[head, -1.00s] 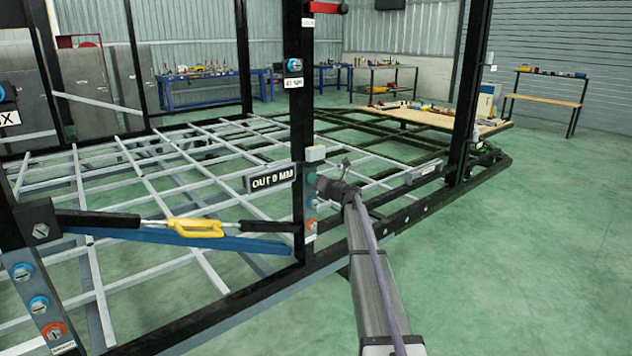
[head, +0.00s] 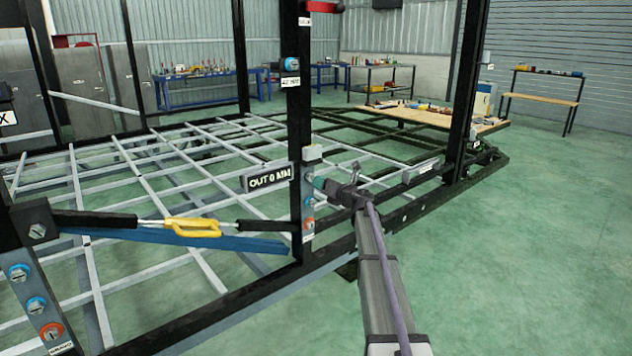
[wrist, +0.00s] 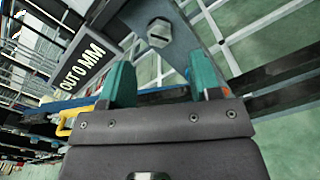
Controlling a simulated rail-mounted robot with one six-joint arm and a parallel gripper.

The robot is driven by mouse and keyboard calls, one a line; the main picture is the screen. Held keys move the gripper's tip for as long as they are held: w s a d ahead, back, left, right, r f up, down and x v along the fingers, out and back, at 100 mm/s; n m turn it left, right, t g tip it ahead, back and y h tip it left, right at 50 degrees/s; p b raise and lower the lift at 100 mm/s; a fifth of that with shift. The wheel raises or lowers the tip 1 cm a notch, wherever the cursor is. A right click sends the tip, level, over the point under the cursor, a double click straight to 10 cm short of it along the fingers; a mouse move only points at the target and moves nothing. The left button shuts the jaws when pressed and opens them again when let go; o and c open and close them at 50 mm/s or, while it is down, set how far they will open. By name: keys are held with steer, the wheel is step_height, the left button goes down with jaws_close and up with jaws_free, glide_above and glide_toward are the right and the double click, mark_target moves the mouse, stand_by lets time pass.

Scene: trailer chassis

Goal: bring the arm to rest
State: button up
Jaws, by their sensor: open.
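My gripper (head: 322,184) is at the end of my outstretched arm, beside the black upright post (head: 301,115) in the head view. In the wrist view its two teal fingers (wrist: 160,85) stand apart, and nothing shows held between them. Ahead of the fingers is a grey plate with a large slotted bolt (wrist: 160,33). The sign reading "OUT 0 MM" (head: 269,178) is just left of the gripper; it also shows in the wrist view (wrist: 82,62). Whether the fingers touch the plate I cannot tell.
A yellow-handled tensioner (head: 192,227) and a blue bar (head: 180,240) run left from the post. The chassis lattice (head: 150,180) fills the left and middle. A second post (head: 463,100) stands to the right. Green floor (head: 540,240) is open at the right.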

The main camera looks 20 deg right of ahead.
steer(key=v, duration=0.5)
